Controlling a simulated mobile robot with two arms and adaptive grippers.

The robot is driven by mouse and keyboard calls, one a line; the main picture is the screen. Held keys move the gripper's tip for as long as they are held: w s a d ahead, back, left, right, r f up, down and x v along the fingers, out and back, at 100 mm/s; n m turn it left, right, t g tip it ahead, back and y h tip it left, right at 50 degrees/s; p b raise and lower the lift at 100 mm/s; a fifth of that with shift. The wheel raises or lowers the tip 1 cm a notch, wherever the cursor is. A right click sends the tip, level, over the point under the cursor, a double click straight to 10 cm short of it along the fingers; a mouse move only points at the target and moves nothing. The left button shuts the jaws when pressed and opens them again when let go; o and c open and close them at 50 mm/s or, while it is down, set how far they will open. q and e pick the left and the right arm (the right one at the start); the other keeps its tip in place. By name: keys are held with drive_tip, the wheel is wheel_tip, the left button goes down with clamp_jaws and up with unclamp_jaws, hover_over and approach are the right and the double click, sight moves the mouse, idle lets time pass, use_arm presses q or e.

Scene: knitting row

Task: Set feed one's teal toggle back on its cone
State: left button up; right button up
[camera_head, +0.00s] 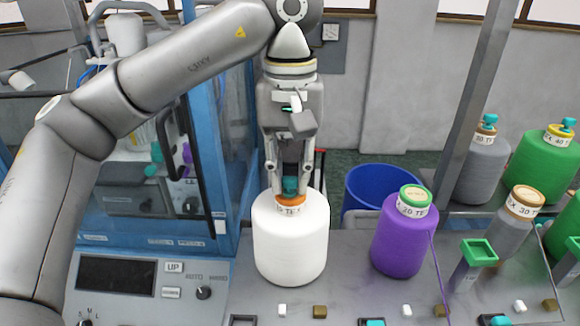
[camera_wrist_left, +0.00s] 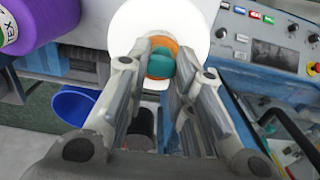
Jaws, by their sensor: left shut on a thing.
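The white cone (camera_head: 291,245) stands upright on the metal shelf, with an orange cap (camera_head: 290,203) and a label at its top. The teal toggle (camera_head: 290,186) is at the cap, between the fingers of my left gripper (camera_head: 289,190), which points straight down and is shut on it. In the left wrist view the toggle (camera_wrist_left: 161,64) sits over the orange cap (camera_wrist_left: 163,45) and the white cone (camera_wrist_left: 158,25), between the fingertips (camera_wrist_left: 172,50). I cannot tell whether the toggle touches the cap. My right gripper is not in view.
A purple cone (camera_head: 402,243) with a green cap stands to the right on the shelf (camera_head: 345,283). A blue bin (camera_head: 380,187) is behind it. Grey and green cones stand further right, near a slanted grey post (camera_head: 473,105). The control panel (camera_head: 150,285) is at the left front.

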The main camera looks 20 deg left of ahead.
use_arm(q)
drive_tip(key=shift+f, duration=0.35)
drive_tip(key=shift+c, duration=0.2)
idle(0.8)
drive_tip(key=o, duration=0.8)
drive_tip(key=shift+c, duration=0.2)
drive_tip(key=shift+r, duration=0.1)
wheel_tip(320, 180, up, 12)
idle(0.4)
